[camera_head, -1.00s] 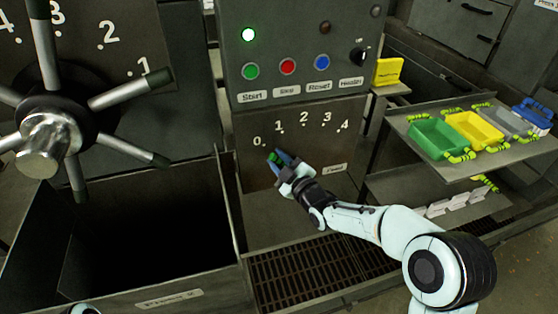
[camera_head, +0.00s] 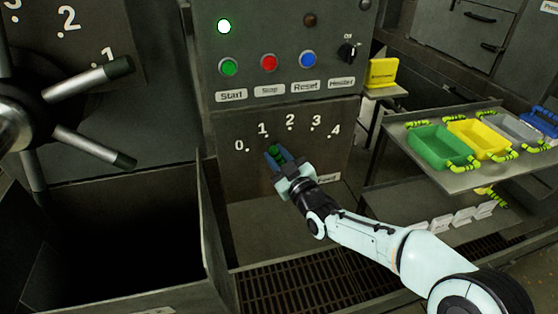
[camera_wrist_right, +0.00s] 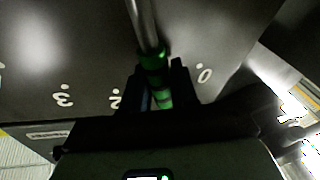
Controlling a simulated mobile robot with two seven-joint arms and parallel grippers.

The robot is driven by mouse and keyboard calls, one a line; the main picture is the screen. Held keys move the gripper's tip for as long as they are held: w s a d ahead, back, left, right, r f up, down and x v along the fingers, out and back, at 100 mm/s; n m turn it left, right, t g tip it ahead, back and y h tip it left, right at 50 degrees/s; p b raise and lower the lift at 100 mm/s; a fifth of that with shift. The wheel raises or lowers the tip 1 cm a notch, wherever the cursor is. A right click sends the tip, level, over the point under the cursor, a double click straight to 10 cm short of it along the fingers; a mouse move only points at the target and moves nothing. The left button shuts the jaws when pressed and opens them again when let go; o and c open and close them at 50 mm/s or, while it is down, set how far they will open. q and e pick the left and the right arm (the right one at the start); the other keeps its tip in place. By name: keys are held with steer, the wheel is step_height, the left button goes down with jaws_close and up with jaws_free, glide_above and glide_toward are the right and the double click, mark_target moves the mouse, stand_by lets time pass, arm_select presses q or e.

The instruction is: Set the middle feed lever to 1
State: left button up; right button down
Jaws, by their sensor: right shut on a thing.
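The feed lever has a green-tipped grip (camera_head: 276,152) in front of a dark panel (camera_head: 235,185) marked 0 to 4, with a Feed label. My right gripper (camera_head: 277,157) is shut on the grip. In the head view the grip is below and slightly right of the 1 mark. In the right wrist view the metal rod (camera_wrist_right: 142,25) runs down to the green grip (camera_wrist_right: 153,65) between my right gripper's fingers (camera_wrist_right: 158,90). The 0 and 2 numerals show on either side there; the 1 is hidden. My left gripper is not in view.
Above the scale is a control box (camera_head: 285,50) with buttons and a lit lamp (camera_head: 224,26). A large spoked handwheel (camera_head: 95,75) and an open bin (camera_head: 110,240) are at left. Green (camera_head: 440,147) and yellow (camera_head: 478,138) trays stand on a shelf at right.

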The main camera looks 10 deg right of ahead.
steer(key=shift+f, duration=0.1)
steer(key=c, duration=1)
jaws_free()
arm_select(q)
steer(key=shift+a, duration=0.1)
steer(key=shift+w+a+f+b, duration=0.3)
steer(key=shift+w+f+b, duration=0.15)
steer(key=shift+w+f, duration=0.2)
arm_select(e)
steer(key=v, duration=1.3)
steer(key=shift+s, duration=0.2)
steer(key=shift+d, duration=0.15)
